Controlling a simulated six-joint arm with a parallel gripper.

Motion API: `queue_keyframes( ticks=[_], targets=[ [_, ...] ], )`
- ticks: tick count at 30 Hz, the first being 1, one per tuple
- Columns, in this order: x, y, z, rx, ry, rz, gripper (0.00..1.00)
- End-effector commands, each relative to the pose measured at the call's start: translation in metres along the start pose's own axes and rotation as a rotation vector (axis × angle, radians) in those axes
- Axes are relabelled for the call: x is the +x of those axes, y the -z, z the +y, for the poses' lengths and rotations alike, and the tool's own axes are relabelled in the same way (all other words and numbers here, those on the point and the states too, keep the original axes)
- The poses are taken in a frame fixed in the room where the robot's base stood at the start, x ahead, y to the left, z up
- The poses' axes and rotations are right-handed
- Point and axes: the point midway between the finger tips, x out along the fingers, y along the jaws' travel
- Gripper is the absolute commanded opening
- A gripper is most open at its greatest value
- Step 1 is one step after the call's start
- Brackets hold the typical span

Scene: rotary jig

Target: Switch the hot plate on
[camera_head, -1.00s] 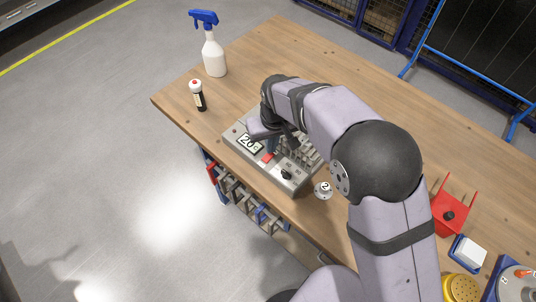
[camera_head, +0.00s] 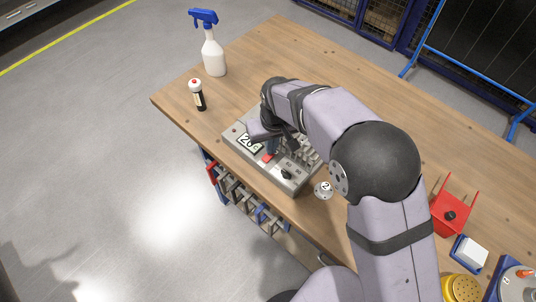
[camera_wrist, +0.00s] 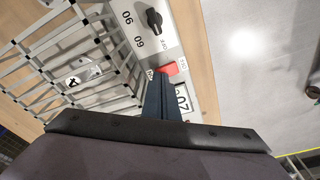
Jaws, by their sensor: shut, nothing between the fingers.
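The hot plate (camera_head: 296,182) is a grey box near the table's front edge, with a wire rack on top and a display that reads about 20. Its red switch (camera_head: 268,157) sits on the front panel between the display and a black knob (camera_head: 286,174). In the wrist view the red switch (camera_wrist: 167,69) is just beyond my fingertips, with ON and OFF labels on either side, and the knob (camera_wrist: 154,20) lies further off. My gripper (camera_wrist: 160,78) is shut and empty, its tips close to the switch. I cannot tell whether they touch.
A white spray bottle (camera_head: 213,56) and a small dark bottle with a white cap (camera_head: 198,96) stand at the left. A red holder (camera_head: 449,215) stands further right. Clamps hang below the table edge.

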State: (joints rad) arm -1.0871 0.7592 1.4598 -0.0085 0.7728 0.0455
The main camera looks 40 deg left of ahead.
Motion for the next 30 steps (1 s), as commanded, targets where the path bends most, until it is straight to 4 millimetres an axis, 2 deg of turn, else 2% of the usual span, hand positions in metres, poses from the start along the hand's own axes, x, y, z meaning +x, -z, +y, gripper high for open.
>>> queue_keyframes(
  ticks=[19,30],
  targets=[
    [0.007,-0.002,0.000,0.000,0.000,-0.004,0.00],
    [-0.015,0.002,0.000,0.000,0.000,-0.002,0.00]
  ],
)
